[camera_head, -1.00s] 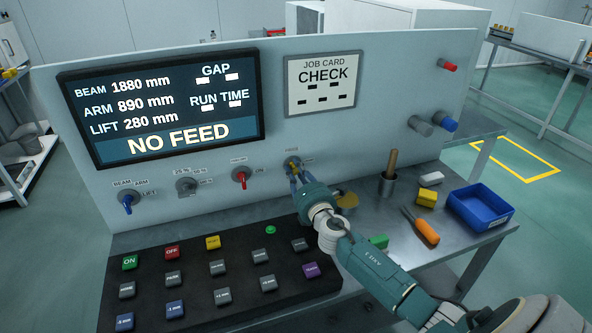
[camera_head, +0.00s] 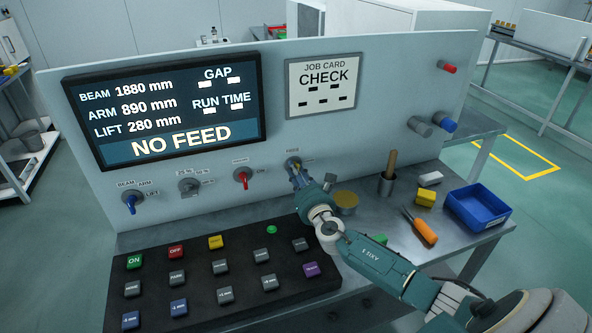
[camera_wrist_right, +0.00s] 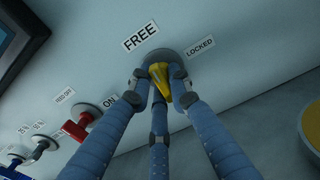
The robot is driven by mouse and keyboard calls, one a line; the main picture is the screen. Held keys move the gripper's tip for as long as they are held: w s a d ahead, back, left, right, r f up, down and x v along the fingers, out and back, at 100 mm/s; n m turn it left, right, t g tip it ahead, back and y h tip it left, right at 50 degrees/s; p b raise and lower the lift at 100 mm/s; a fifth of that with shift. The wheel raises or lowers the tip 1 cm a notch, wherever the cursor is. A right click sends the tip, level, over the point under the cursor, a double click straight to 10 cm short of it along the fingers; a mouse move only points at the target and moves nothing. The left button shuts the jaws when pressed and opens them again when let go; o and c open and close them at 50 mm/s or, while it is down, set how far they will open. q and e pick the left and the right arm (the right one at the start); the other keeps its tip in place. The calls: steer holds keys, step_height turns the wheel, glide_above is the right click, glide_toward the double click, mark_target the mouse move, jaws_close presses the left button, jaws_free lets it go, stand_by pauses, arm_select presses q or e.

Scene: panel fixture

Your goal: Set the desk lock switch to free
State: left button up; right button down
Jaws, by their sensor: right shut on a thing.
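The desk lock switch is a yellow lever on a round grey base on the upright panel; its base shows in the head view (camera_head: 292,162). In the right wrist view the yellow lever (camera_wrist_right: 159,74) sits between my fingertips, below the FREE label (camera_wrist_right: 140,36) and left of the LOCKED label (camera_wrist_right: 200,46). My right gripper (camera_head: 297,177) is shut on the lever; its blue fingers show in the wrist view (camera_wrist_right: 160,85). The fingers hide much of the lever, so its exact setting is hard to tell. My left gripper is not in view.
A red switch (camera_head: 243,178) stands left of the lock switch, with a grey one (camera_head: 189,186) and a blue one (camera_head: 130,202) farther left. The button board (camera_head: 220,285) lies below. Right are a cup (camera_head: 387,186), an orange-handled tool (camera_head: 424,230) and a blue tray (camera_head: 478,209).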

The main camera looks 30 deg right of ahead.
steer(key=shift+a+f+n, duration=0.1)
steer(key=shift+f+n, duration=0.05)
steer(key=shift+n, duration=0.45)
steer(key=c, duration=1.7)
jaws_free()
steer(key=shift+o, duration=0.2)
steer(key=v, duration=1.2)
